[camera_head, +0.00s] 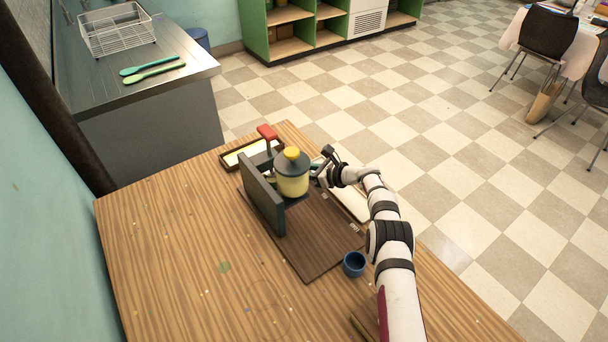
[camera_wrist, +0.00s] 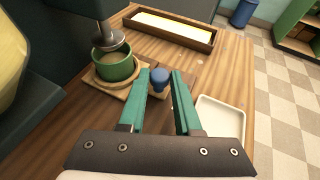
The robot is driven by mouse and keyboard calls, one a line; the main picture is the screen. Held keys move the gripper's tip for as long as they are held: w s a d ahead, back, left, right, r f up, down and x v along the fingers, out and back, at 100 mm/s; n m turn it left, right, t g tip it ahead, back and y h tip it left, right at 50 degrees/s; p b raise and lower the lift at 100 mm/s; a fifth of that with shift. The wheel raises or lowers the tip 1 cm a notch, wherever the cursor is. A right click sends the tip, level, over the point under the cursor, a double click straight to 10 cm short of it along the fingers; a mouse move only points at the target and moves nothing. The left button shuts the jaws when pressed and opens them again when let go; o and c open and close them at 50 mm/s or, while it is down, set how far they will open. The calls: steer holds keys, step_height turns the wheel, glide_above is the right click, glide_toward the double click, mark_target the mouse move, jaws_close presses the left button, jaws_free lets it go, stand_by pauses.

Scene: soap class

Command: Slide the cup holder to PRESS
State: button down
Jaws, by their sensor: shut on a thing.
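My gripper (camera_head: 325,166) is at the right side of the press machine. In the wrist view, its two teal fingers (camera_wrist: 160,76) are shut on a blue knob (camera_wrist: 160,81) at the edge of the wooden cup holder (camera_wrist: 122,90). A green cup (camera_wrist: 117,72) stands upright in the holder, left of the fingers, with pale brown stuff inside. A dark press head (camera_wrist: 108,42) with a metal disc hangs over the cup and overlaps its rim in view. I cannot tell whether they touch. In the head view the cup and knob are hidden or too small to tell.
The machine has a dark upright panel (camera_head: 262,205), a yellow hopper (camera_head: 292,184) and a red handle (camera_head: 267,132). A wooden tray with a cream inside (camera_wrist: 172,28) lies behind. A white tray (camera_wrist: 220,118) lies right of my fingers. A blue cup (camera_head: 354,263) stands near the front.

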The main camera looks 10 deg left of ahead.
steer(key=shift+w+r, duration=0.1)
steer(key=shift+w, duration=0.05)
steer(key=c, duration=0.6)
jaws_free()
steer(key=v, duration=1.5)
steer(key=shift+s+d, duration=0.25)
steer(key=shift+d, duration=0.05)
